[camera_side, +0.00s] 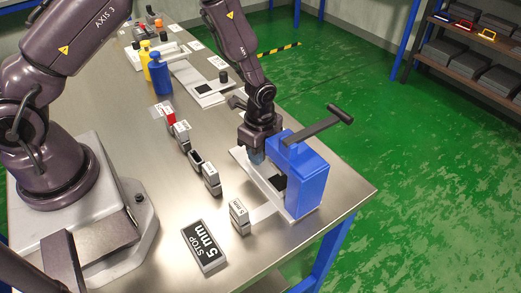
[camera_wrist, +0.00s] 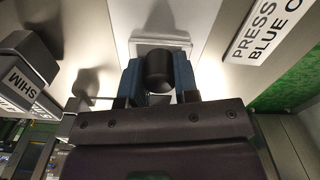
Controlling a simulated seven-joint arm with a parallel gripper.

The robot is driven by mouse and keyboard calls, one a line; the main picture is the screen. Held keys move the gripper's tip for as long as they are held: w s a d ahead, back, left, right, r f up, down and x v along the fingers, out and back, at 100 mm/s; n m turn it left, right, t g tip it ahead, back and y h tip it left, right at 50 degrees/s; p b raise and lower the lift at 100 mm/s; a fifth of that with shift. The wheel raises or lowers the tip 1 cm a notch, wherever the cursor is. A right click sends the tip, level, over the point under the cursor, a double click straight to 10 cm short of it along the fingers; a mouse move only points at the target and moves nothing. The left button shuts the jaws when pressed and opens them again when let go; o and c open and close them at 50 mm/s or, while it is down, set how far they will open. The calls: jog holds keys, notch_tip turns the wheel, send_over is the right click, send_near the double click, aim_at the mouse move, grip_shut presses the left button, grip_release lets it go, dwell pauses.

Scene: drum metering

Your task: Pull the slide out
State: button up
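The blue press (camera_side: 302,180) with a dark lever (camera_side: 325,125) stands near the table's right edge on a pale base plate (camera_side: 240,157). My gripper (camera_side: 257,154) points down just left of the press; its fingertips are mostly hidden in the side view. In the wrist view my gripper (camera_wrist: 159,78) has a blue-padded finger on each side of a black knob (camera_wrist: 159,66), with no clear gap. The knob stands on a pale slide plate (camera_wrist: 160,42). A dark square (camera_side: 279,182) shows on the base beside the press.
Labelled blocks (camera_side: 239,217) stand in a line left of the press. A "STOP 5 mm" plate (camera_side: 203,245) lies in front. Blue (camera_side: 160,78) and yellow bottles stand farther back, near another pale fixture (camera_side: 205,85). A "PRESS BLUE" label (camera_wrist: 265,35) lies beside the slide.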

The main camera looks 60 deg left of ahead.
grip_shut()
jog(key=a, duration=1.2)
jog(key=shift+a, duration=0.4)
jog(key=o, duration=0.7)
grip_release()
jog(key=shift+o, duration=0.6)
jog(key=shift+d, duration=0.1)
notch_tip(320, 180, up, 13)
